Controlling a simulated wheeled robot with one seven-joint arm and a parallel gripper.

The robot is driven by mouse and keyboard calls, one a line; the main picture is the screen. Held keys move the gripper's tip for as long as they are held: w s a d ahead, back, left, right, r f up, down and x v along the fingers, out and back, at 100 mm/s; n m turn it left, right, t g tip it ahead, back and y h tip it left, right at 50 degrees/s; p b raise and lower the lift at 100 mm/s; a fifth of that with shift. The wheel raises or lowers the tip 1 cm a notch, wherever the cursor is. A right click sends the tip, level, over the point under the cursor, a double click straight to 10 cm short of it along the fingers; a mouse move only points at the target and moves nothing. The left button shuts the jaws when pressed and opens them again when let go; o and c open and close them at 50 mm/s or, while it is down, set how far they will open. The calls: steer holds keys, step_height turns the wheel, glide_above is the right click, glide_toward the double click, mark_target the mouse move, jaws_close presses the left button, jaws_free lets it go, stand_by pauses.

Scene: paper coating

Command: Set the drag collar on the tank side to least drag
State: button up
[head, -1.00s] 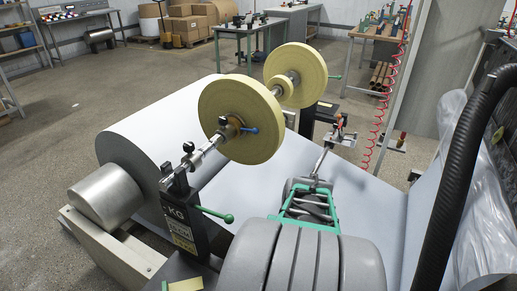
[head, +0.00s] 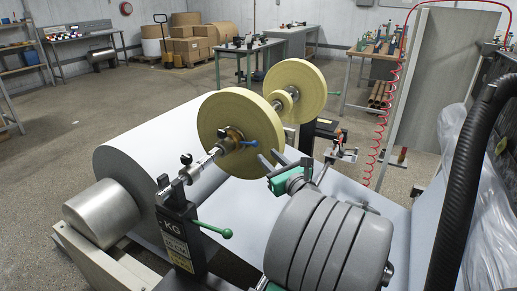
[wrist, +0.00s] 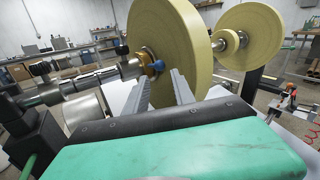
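A brass drag collar (head: 233,139) with a blue lever (head: 249,143) sits on the shaft at the front face of the near yellow reel (head: 213,118). In the wrist view the collar (wrist: 149,60) and blue lever (wrist: 158,65) show just beyond my fingers. My gripper (head: 269,157) is open and empty, close to the reel's near face and short of the lever. In the wrist view my gripper's two grey fingers (wrist: 163,84) stand apart, with the lever end just above the gap between them. I cannot tell which side is the tank side, nor read the drag setting.
A second yellow reel (head: 297,85) sits farther along the shaft. A black stand (head: 180,240) with a green-handled lever (head: 227,233) holds the near shaft end. A large white paper roll (head: 135,165) lies left of it. A black hose (head: 465,170) runs at right.

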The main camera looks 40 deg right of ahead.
mark_target(256, 146)
steer(key=x, duration=0.7)
steer(key=shift+w, duration=0.1)
steer(key=shift+f, duration=0.1)
jaws_close()
stand_by(1.0)
